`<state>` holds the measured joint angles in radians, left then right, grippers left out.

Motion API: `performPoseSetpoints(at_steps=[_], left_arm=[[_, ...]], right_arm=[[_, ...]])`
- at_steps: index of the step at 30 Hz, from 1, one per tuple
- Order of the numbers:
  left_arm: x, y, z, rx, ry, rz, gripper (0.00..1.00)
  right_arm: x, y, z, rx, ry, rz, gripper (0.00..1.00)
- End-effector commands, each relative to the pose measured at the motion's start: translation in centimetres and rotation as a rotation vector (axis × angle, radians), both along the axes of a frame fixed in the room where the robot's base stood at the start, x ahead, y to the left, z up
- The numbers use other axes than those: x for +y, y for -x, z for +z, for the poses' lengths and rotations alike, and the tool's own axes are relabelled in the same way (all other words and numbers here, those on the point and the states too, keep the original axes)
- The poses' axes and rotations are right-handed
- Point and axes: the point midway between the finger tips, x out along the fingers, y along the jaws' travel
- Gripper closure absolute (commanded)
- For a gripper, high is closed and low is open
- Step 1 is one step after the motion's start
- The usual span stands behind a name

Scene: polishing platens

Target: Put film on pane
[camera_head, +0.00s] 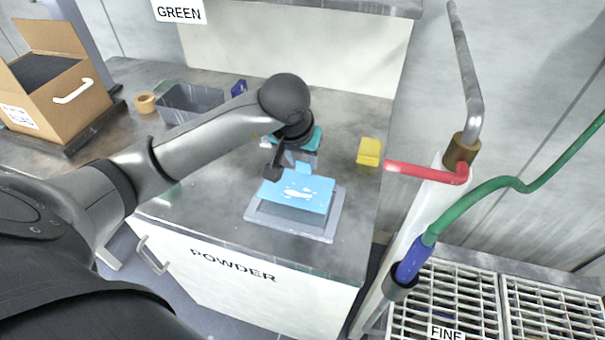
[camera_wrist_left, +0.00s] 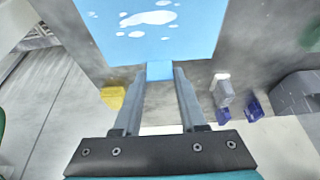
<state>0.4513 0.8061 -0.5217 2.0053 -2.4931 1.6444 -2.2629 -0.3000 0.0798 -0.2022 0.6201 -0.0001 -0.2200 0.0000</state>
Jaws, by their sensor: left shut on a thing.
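The film is a light blue sheet with white blotches (camera_head: 297,191). It is over a grey stand (camera_head: 318,234) on the worktop and fills the top of the left wrist view (camera_wrist_left: 150,28). My left gripper (camera_head: 289,170) is at the film's far edge, and its fingers are shut on a small blue tab there (camera_wrist_left: 160,71). The film hides most of what is beneath it. I cannot make out the pane clearly, or whether the film touches it. My right gripper is not in view.
A yellow block (camera_head: 369,151) stands right of the stand. A grey bin (camera_head: 190,103), a tape roll (camera_head: 145,103) and an open cardboard box (camera_head: 62,92) are at left. A red pipe (camera_head: 425,172) and green hose (camera_head: 480,192) are beyond the worktop's right edge.

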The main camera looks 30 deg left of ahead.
Motion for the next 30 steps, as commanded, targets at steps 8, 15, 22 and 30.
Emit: performPoseSetpoints(at_steps=[8,15,22,30], left_arm=[[0.0,0.1,-3.8,0.004,0.002,0.002,1.00],[0.0,0.0,-4.2,-0.001,0.000,0.000,1.00],[0.0,0.0,-4.5,-0.001,-0.001,0.000,0.55],[0.0,0.0,-4.4,0.000,-0.001,0.000,0.29]], right_arm=[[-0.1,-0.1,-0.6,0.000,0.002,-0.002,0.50],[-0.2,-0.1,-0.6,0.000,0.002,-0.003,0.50],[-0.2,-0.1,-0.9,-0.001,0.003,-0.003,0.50],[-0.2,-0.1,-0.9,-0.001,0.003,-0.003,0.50]])
